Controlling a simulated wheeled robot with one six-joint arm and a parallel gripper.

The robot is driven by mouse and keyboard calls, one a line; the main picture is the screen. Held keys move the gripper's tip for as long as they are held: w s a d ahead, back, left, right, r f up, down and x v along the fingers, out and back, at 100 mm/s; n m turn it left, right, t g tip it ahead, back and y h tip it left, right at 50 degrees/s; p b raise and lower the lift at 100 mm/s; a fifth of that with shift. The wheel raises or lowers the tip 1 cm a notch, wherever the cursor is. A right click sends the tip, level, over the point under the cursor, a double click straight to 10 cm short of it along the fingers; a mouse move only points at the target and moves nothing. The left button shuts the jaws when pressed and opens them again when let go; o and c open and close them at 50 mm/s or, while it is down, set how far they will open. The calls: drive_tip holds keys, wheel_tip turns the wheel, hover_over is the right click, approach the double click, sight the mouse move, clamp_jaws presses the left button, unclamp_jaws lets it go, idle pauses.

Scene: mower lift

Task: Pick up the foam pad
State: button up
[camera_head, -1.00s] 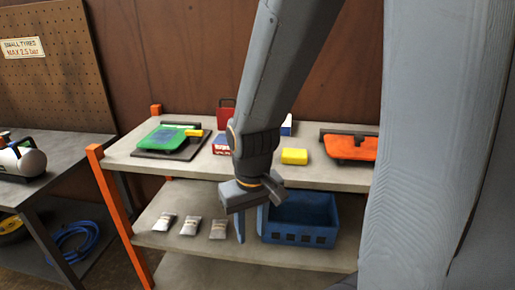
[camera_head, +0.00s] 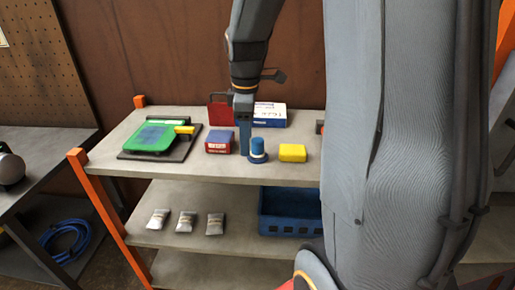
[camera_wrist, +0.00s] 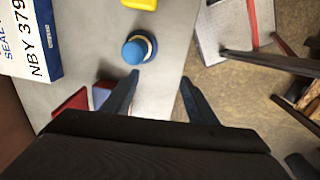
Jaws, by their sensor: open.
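A plain yellow block (camera_head: 292,152), which may be the foam pad, lies on the top shelf (camera_head: 215,172). In the wrist view the yellow block (camera_wrist: 140,4) is partly cut off by the top edge. My gripper (camera_head: 245,150) points down over the top shelf, between a red and blue box (camera_head: 219,142) and a blue round item with a pale band (camera_head: 257,149). In the wrist view my gripper (camera_wrist: 160,77) has its fingers apart with nothing between them. The blue round item (camera_wrist: 136,48) lies just beyond the left fingertip, and the yellow block is farther out.
A green device on a dark tray (camera_head: 152,137) sits at the shelf's left. A white and blue box (camera_head: 269,114) and a red item (camera_head: 221,113) stand behind my gripper. Several small packets (camera_head: 187,221) and a blue crate (camera_head: 290,225) are on the lower shelf. My arm hides the shelf's right side.

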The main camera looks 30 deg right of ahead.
sight(258, 139)
drive_tip(key=w+d+n, duration=0.1)
drive_tip(key=d+r+n, duration=0.1)
drive_tip(key=d+n, duration=0.1)
drive_tip(key=w+d+r+n, duration=0.1)
drive_tip(key=d, duration=0.1)
drive_tip(key=shift+w+r+n+g, duration=0.1)
drive_tip(key=shift+w+n+g, duration=0.2)
drive_tip(key=shift+n+g, duration=0.1)
drive_tip(key=shift+w+d+f+p, duration=0.1)
drive_tip(key=shift+f+p, duration=0.6)
drive_tip(key=shift+f, duration=1.2)
drive_tip(key=shift+d+f+p, duration=0.1)
drive_tip(key=shift+f+p, duration=0.6)
drive_tip(key=shift+f, duration=1.2)
drive_tip(key=c, duration=1.3)
drive_tip(key=shift+o, duration=0.2)
drive_tip(key=shift+r, duration=0.1)
wheel_tip(258, 139, up, 10)
drive_tip(key=b, duration=0.2)
drive_tip(key=shift+b, duration=0.35)
drive_tip(key=o, duration=0.6)
drive_tip(key=c, duration=0.4)
